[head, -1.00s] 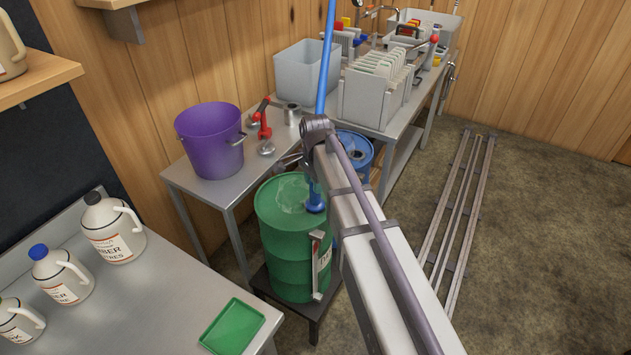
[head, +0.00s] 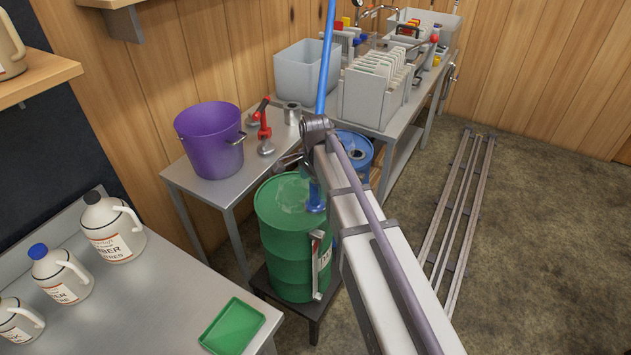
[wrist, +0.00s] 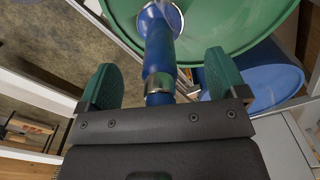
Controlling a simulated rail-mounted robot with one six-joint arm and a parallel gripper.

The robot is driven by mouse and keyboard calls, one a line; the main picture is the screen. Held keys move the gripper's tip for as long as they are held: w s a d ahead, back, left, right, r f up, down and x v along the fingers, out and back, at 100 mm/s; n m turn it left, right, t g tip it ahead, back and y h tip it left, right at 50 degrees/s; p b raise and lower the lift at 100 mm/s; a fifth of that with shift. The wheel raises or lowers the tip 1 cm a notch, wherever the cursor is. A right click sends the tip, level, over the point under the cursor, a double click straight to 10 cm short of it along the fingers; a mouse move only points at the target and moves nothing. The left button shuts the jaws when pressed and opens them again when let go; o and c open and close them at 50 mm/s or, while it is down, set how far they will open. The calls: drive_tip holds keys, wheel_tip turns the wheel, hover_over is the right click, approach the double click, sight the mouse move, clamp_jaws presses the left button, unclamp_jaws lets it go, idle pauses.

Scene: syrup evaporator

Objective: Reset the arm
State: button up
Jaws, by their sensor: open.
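My gripper (wrist: 160,85) shows in the wrist view with its two green fingers spread apart. A blue pole (wrist: 160,50) with a metal collar shows between the fingers, and its far end meets the top of a green drum (wrist: 215,20). I cannot tell how deep the pole sits between the fingers or whether it touches them. In the head view the blue pole (head: 326,65) rises steeply from the green drum (head: 290,245), partly behind my arm (head: 365,235). My gripper is mostly hidden there.
A blue drum (head: 352,148) stands behind the green one. A purple bucket (head: 209,140) and a red-handled tool (head: 264,130) are on the metal table. A grey tub (head: 303,80) and a file-like rack (head: 370,98) stand farther back. Floor rails (head: 460,220) run right, with clear floor around.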

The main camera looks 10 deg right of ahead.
drive_tip(key=shift+o, duration=0.5)
wheel_tip(320, 180, up, 8)
drive_tip(key=p, duration=0.8)
drive_tip(key=shift+r, duration=0.15)
